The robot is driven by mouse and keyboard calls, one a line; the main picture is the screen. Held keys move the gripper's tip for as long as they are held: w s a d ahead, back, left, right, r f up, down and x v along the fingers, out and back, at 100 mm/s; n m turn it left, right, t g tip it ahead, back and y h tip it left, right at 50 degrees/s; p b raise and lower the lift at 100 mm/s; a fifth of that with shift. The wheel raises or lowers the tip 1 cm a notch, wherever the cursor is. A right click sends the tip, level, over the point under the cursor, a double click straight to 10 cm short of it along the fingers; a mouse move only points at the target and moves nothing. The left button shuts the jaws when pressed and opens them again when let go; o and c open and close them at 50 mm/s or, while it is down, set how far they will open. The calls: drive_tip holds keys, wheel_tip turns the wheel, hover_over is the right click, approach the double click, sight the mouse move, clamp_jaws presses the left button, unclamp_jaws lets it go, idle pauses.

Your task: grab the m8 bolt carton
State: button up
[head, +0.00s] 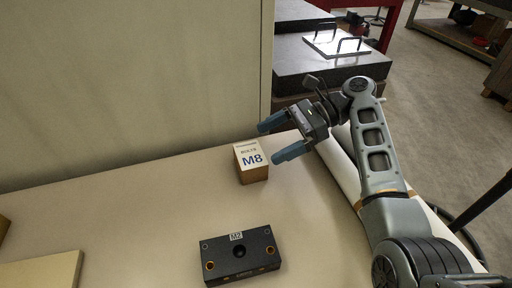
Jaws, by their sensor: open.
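The M8 bolt carton (251,161) is a small brown box with a white label reading "M8". It stands on the pale tabletop near the back wall, in the middle of the head view. My gripper (266,141) is open, with two blue fingers pointing left toward the carton. In the picture the fingertips are just right of the carton, one near its upper edge and one by its right side. The gripper looks empty. Whether it is at the carton's height or above it I cannot tell.
A pale plate (42,272) lies at the lower left. A beige wall (130,85) stands behind. The tabletop left of the carton is clear.

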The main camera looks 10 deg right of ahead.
sight(249, 154)
drive_tip(key=shift+d+f, duration=0.15)
drive_tip(key=shift+d, duration=0.25)
drive_tip(key=shift+p+x, duration=0.7)
drive_tip(key=shift+x, duration=3.1)
drive_tip(key=shift+w+f, duration=0.1)
drive_tip(key=shift+w, duration=0.1)
drive_tip(key=shift+c, duration=0.2)
drive_tip(key=c, duration=1)
